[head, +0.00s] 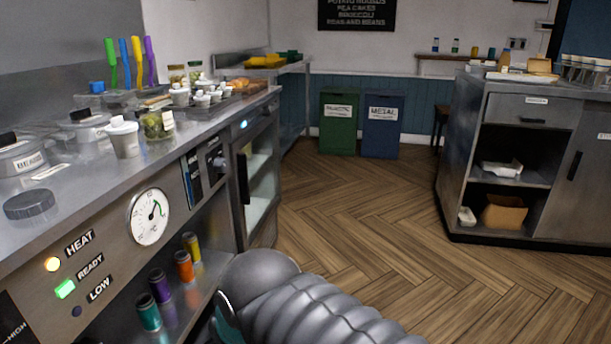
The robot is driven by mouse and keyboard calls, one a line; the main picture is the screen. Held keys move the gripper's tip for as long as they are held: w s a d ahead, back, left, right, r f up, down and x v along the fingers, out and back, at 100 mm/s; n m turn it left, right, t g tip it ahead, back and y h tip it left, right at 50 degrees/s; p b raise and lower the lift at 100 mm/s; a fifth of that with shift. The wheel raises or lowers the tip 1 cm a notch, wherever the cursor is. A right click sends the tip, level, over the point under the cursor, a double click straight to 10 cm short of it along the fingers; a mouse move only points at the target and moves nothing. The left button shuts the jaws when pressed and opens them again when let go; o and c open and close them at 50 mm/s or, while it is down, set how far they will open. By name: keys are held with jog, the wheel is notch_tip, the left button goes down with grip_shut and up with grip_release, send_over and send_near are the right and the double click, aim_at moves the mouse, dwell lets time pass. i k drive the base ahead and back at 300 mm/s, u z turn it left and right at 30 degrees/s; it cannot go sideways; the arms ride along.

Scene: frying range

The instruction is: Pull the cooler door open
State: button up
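The cooler (243,124) is built into the steel counter on the left, with a small blue light on its front. Its door (273,198) has a pale frame and glass, with shelves showing through it. The door looks shut, though the steep angle makes a small gap hard to rule out. A dark upright handle (243,178) is on the near side of the door. My grey ribbed arm shows at the bottom of the head view, in front of the counter and well short of the handle. My gripper's fingertips do not show.
The counter top (85,180) holds tubs, jars and coloured-handled tools. A gauge (148,217) and lights are on its front, with coloured cylinders on a shelf below. Green (338,122) and blue (381,125) bins stand at the back. The wooden floor (360,215) is clear before the right cabinet (515,150).

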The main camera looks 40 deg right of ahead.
aim_at(239, 185)
jog(key=z, duration=1.3)
jog(key=k, duration=0.5)
jog(key=z, duration=0.45)
jog(key=i, duration=0.9)
jog(key=u, duration=1.25)
jog(key=i, duration=0.45)
jog(key=u, duration=0.5)
